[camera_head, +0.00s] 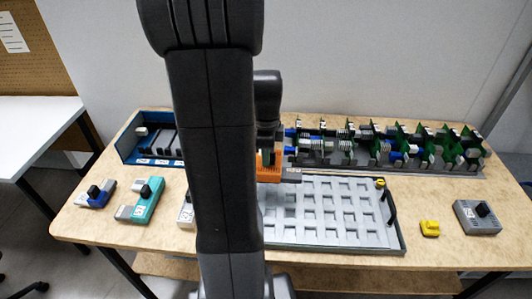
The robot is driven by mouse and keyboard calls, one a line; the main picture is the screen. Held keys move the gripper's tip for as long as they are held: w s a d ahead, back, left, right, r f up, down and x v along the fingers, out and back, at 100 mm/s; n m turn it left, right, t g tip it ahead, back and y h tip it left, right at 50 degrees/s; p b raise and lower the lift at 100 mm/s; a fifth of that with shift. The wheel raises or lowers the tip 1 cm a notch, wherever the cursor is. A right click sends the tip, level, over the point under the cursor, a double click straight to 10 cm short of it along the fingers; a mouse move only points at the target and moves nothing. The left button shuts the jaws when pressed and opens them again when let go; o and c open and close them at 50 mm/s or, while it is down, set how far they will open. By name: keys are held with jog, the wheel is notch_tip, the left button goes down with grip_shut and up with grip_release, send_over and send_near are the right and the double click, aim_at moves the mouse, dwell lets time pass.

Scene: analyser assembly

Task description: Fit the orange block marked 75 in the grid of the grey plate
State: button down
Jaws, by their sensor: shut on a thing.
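The orange block (268,174) is in my gripper (267,158), which is shut on it. A grey part sticks out from the block's right side. The block is over the back edge of the grey plate (325,212), left of the plate's middle; I cannot tell whether it touches the plate. The mark on the block is too small to read. The plate has a grid of square recesses, and the ones I see are empty. My arm hides the plate's left part and some of the block's surroundings.
A teal block (148,199), a blue block (96,194) and a partly hidden grey-white block (186,210) lie left. A yellow piece (430,228) and a dark grey block (477,217) lie right. A rack of green boards (385,147) and a blue tray (128,139) stand behind.

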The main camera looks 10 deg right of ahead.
jog(key=shift+f+b, duration=3.1)
jog(key=shift+f, duration=1.05)
jog(key=shift+a+f, duration=0.1)
jog(key=shift+f, duration=0.15)
jog(key=c, duration=1.3)
grip_release()
jog(key=c, duration=0.3)
jog(key=shift+c, duration=0.2)
jog(key=shift+r+p, duration=1.8)
jog(key=shift+r, duration=0.3)
jog(key=shift+r+p, duration=2.75)
jog(key=shift+r, duration=0.6)
